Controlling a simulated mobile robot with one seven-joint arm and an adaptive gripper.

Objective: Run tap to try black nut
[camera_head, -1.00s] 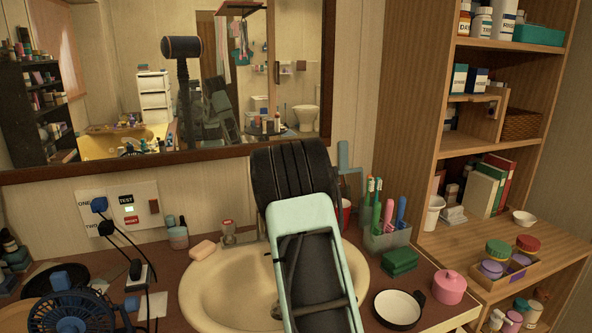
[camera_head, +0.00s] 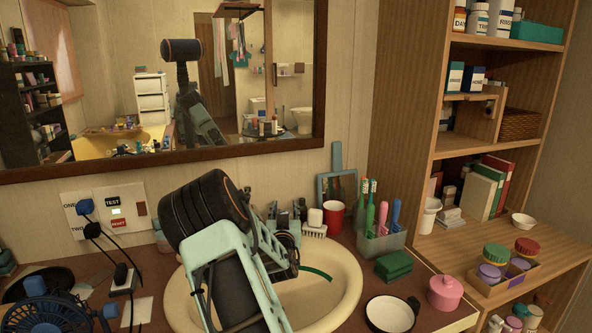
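My arm, with mint links and a thick black joint, reaches over the cream washbasin (camera_head: 349,290). What looks like part of my gripper (camera_head: 285,243) shows just right of the black joint, above the basin's back edge. Its fingertips are not clear, so I cannot tell whether it is open or shut, or whether it holds anything. The tap is hidden behind my arm. I cannot make out a black nut. A curved green strip (camera_head: 317,273) lies inside the basin at the right.
A blue fan (camera_head: 42,315) and cables stand left. The mirror (camera_head: 110,165) is behind.

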